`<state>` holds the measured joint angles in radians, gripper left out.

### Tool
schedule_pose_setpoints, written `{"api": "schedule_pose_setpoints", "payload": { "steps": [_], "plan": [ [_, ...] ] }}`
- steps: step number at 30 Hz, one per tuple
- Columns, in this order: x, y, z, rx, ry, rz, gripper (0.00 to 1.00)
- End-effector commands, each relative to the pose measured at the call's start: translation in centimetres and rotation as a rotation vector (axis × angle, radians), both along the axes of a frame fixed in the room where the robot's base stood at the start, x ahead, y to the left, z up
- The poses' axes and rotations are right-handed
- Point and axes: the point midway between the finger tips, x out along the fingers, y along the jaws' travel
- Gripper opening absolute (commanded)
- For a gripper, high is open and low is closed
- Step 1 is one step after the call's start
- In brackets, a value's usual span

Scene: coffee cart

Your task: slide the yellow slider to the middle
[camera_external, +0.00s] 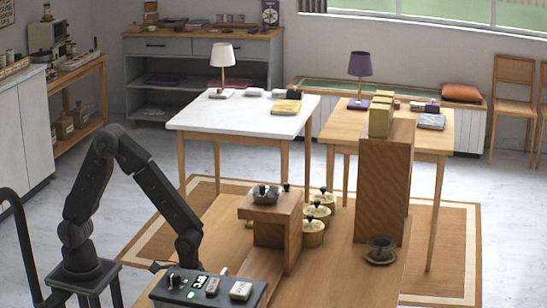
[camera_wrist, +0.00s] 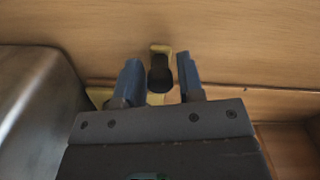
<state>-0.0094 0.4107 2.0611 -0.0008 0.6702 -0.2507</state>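A yellow piece (camera_wrist: 160,48), which looks like the yellow slider, shows in the wrist view against a wooden surface. A dark rounded part sits in front of its middle, and more yellow shows low at the left. My gripper (camera_wrist: 160,76) has its two blue-grey fingers apart, one on each side of this piece. Narrow gaps seem to show between it and the fingers; I cannot tell whether either touches. In the external view my arm reaches down behind a dark box with a green display (camera_external: 200,288); the fingertips and slider cannot be made out there.
A smooth grey metallic body (camera_wrist: 35,115) stands close on the left in the wrist view. In the external view, a wooden stand (camera_external: 275,225), several yellow pots (camera_external: 313,233) and a tall wooden block (camera_external: 383,190) stand on the cart.

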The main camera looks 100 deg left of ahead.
Motion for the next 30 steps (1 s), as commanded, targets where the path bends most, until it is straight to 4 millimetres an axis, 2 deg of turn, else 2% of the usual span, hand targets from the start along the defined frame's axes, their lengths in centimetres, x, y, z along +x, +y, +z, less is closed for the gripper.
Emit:
{"api": "schedule_pose_setpoints", "payload": {
  "steps": [1,11,23,26,30],
  "plan": [
    [0.0,0.0,0.0,0.0,0.0,0.0,0.3],
    [0.0,0.0,0.0,0.0,-0.001,0.0,0.0],
    [0.0,0.5,0.1,-0.001,-0.001,0.002,0.0],
    [0.0,1.6,0.1,0.0,-0.001,0.005,0.0],
    [0.1,4.1,0.1,0.001,-0.002,0.008,0.0]
  ]
}}
